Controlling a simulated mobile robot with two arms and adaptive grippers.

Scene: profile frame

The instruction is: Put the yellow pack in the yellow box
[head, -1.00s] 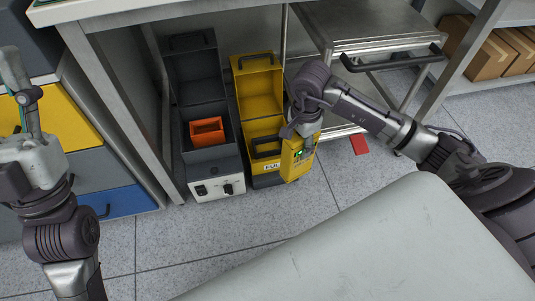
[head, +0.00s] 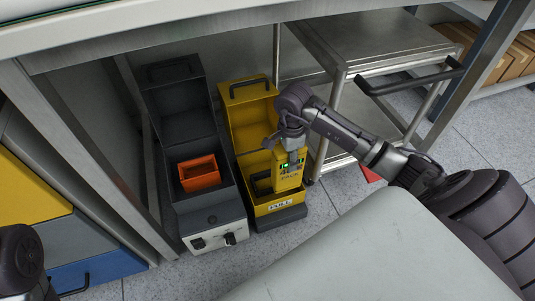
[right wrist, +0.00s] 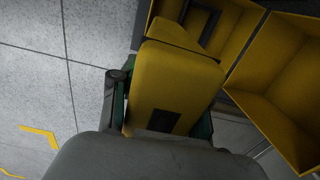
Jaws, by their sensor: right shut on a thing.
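The yellow pack (head: 290,180) is in my right gripper (head: 287,152), upright, over the front part of the open yellow box (head: 247,133). In the right wrist view the pack (right wrist: 178,78) lies between the two fingers, and yellow box walls (right wrist: 285,88) show beside and beyond it. The pack hides part of the box's inside. I cannot tell whether its lower end is inside the box or just above it. The box stands on the floor with its lid raised at the back and a label on its front.
A dark grey box (head: 206,214) with an orange bin (head: 199,173) in it stands close on the left. A metal cart (head: 375,45) is behind on the right. Table legs (head: 75,140) and drawers (head: 75,245) are at left. A red item (head: 370,175) lies on the floor.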

